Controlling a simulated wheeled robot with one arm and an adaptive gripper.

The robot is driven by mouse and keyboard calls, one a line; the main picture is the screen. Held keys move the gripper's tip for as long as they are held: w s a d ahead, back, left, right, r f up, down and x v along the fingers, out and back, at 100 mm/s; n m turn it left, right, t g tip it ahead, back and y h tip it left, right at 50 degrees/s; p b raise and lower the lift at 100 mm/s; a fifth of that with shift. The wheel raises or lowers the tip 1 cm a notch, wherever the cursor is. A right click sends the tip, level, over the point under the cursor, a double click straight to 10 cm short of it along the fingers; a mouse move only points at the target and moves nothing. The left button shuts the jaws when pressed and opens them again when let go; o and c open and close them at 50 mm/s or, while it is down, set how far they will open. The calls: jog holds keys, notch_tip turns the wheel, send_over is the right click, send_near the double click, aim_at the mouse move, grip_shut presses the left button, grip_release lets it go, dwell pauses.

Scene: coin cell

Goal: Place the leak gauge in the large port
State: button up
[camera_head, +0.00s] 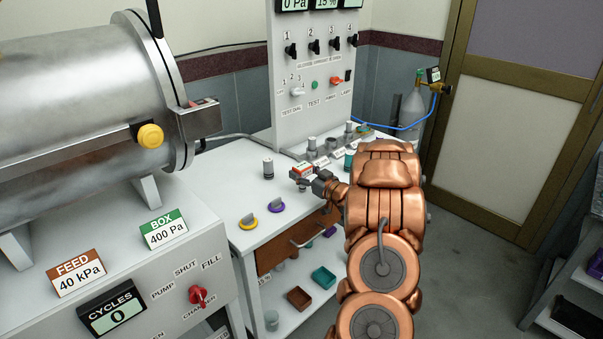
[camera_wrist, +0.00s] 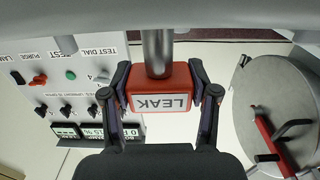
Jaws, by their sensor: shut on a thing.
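The leak gauge (camera_head: 302,171) is a red block with a white label and a grey metal stem. My gripper (camera_head: 310,179) is shut on it above the white worktable. In the wrist view the gauge (camera_wrist: 160,88) sits between both fingers, its LEAK label upside down and its stem pointing to the top of the picture. A grey fixture with several metal posts or ports (camera_head: 326,157) stands at the back of the table, beyond the gauge. I cannot tell which one is the large port; my gripper and arm hide part of this area.
The upright control panel (camera_head: 312,75) rises behind. A large steel chamber (camera_head: 85,85) fills the left. The table's front left is mostly clear.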

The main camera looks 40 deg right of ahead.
jog(key=shift+f, duration=0.2)
jog(key=o, duration=1.2)
